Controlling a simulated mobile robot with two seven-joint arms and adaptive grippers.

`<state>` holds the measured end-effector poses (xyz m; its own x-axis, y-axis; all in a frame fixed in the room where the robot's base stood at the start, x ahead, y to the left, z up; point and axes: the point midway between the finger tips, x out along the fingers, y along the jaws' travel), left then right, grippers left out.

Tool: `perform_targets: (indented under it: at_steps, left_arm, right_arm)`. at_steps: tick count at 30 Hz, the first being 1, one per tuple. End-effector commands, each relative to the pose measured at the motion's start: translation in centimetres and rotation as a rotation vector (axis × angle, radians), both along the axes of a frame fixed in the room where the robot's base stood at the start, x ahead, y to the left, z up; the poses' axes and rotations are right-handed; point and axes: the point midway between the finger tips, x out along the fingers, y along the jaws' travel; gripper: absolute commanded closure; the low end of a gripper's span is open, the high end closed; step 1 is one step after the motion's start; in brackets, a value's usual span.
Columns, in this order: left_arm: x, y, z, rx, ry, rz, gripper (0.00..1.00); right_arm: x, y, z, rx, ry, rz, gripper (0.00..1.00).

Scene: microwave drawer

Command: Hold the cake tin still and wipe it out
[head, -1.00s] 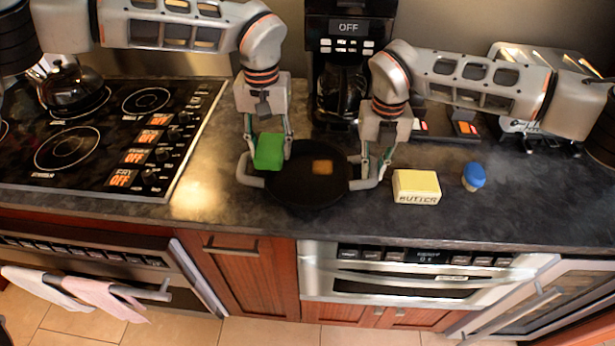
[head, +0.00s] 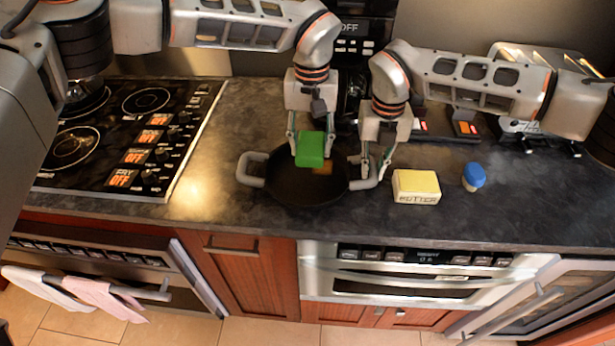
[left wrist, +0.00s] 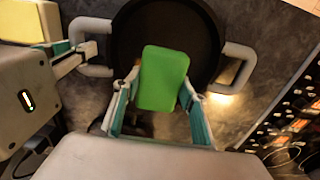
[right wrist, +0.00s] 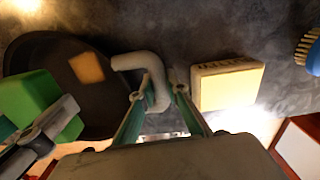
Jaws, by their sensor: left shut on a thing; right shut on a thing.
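The cake tin (head: 290,190) is a round black pan with two grey handles on the dark counter. An orange-brown patch (head: 322,170) shows on its floor, also seen in the right wrist view (right wrist: 87,67). My left gripper (head: 310,152) is shut on a green block, the sponge (head: 310,149), over the right part of the tin near the patch. Whether the sponge touches the floor of the tin I cannot tell. My right gripper (head: 372,178) is shut on the tin's right handle (right wrist: 155,80); its fingers sit on either side of the handle in the right wrist view.
A butter block (head: 416,187) lies just right of my right gripper. A blue-topped brush (head: 473,177) stands further right. A coffee maker (head: 352,60) is behind the tin. The stove (head: 120,140) is to the left, with bare counter between it and the tin.

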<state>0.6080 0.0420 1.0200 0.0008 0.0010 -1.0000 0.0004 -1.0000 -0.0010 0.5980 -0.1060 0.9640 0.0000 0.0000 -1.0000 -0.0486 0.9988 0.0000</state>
Motion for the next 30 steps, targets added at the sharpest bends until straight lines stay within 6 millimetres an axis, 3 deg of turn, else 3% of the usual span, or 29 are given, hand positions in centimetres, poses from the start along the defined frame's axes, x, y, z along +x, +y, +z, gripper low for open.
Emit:
perform_targets:
  at_steps: [9, 17, 30]
  left_arm:
    - [0.4, -2.5, 0.0, -0.001, 0.001, 0.0, 0.97]
    - [0.4, -2.6, -0.3, -0.001, 0.001, 0.0, 0.97]
    - [0.4, -2.6, -2.6, -0.001, 0.0, -0.001, 0.97]
  right_arm:
    - [0.0, 0.0, 0.0, 0.0, 0.0, -0.001, 1.0]
    - [0.0, 0.0, 0.0, -0.001, 0.0, -0.001, 1.0]
    - [0.0, 0.0, 0.0, 0.0, 0.0, -0.001, 1.0]
